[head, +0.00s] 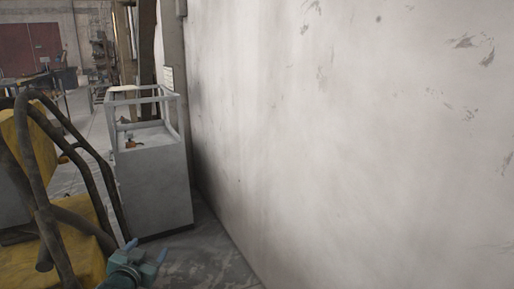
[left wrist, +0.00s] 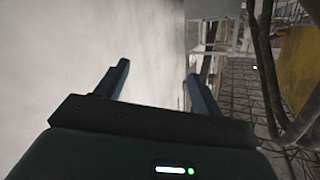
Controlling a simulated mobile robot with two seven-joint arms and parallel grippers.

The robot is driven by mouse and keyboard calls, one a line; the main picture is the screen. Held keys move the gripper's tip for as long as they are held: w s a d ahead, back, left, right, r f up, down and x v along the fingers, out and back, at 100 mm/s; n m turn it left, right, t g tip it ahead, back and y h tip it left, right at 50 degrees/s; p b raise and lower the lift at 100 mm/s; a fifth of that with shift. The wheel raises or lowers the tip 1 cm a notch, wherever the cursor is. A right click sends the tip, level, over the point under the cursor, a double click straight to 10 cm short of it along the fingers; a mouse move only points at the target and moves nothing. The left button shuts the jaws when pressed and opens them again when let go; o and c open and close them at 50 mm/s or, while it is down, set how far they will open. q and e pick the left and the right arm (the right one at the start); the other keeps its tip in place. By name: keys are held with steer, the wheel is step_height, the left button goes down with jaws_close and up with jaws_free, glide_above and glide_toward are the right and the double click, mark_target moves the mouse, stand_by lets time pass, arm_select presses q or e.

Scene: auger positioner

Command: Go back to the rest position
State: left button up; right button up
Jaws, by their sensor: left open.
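My left gripper (head: 146,250) is low in the head view, just left of the middle, with two fingers spread apart and nothing between them. In the left wrist view its two dark fingers (left wrist: 158,88) also stand apart and empty, with the pale wall and a strip of floor beyond. My right gripper is not in view.
A plain pale wall (head: 350,130) fills the right side. A grey cabinet with a railed top (head: 156,195) stands against it, with a small orange-brown item (head: 133,144) on top. Yellow machinery with dark curved tubes (head: 90,255) stands close at left. Floor between is clear.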

arm_select(q)
steer(key=s+d+f+g+h, duration=0.1)
steer(key=s+d+f, duration=0.3)
steer(key=s+f, duration=0.25)
steer(key=s+d+f+g+h, duration=0.1)
steer(key=s+d+f, duration=0.35)
steer(key=s, duration=0.35)
steer(key=s+d+f+g, duration=0.1)
steer(key=s+d+f, duration=0.1)
steer(key=s, duration=0.7)
steer(key=s+d+f+g+h, duration=0.1)
steer(key=s+d, duration=0.3)
steer(key=s, duration=0.5)
steer(key=shift+d+f+n+g, duration=0.3)
steer(key=shift+f+g, duration=0.2)
